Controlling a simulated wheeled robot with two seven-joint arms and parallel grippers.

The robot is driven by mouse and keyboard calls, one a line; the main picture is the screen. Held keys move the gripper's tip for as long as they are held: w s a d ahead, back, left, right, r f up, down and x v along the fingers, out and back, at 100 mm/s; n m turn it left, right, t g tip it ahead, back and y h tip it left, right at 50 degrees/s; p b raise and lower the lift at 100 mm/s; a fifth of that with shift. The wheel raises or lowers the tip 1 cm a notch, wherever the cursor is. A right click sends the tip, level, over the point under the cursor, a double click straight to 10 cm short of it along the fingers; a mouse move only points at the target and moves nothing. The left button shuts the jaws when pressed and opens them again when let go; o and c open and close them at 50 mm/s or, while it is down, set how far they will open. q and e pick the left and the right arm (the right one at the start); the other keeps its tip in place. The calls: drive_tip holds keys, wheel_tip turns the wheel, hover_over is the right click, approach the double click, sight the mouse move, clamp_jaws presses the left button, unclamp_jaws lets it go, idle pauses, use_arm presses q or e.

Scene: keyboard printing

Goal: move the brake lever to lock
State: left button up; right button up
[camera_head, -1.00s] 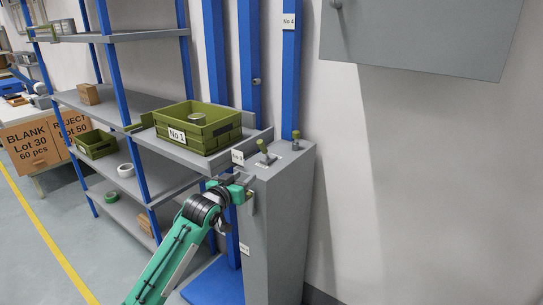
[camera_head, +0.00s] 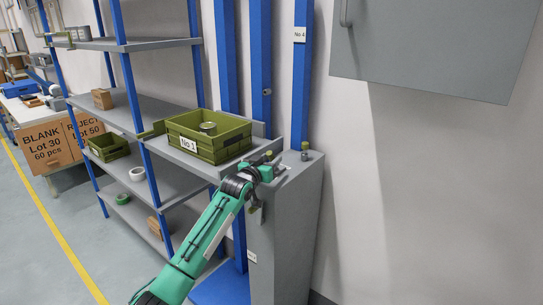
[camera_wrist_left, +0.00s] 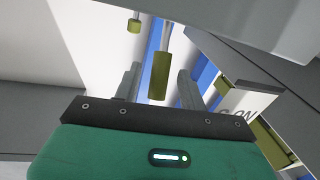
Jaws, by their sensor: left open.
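A grey pedestal (camera_head: 287,225) carries small levers with olive grips on its top. One lever (camera_head: 305,147) stands at the back right of the top, clear of my arm. The other olive grip (camera_head: 268,155) is beside my left gripper (camera_head: 273,167), which is at the top's front left edge and partly hides it. In the left wrist view, an olive lever grip (camera_wrist_left: 159,76) shows between the open fingers of my left gripper (camera_wrist_left: 158,78), with no clear contact. A second olive knob (camera_wrist_left: 134,26) is farther off. I cannot read which lever is the brake. My right gripper is out of view.
A green crate marked No 1 (camera_head: 188,144) sits on the shelf left of the pedestal. Blue posts (camera_head: 261,80) stand behind. A grey cabinet (camera_head: 435,45) hangs at upper right. A white plate with lettering (camera_wrist_left: 246,104) is close right of the fingers.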

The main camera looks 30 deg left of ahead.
use_arm(q)
drive_tip(key=shift+w, duration=0.8)
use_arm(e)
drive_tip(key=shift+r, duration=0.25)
use_arm(q)
drive_tip(key=shift+a, duration=0.1)
clamp_jaws()
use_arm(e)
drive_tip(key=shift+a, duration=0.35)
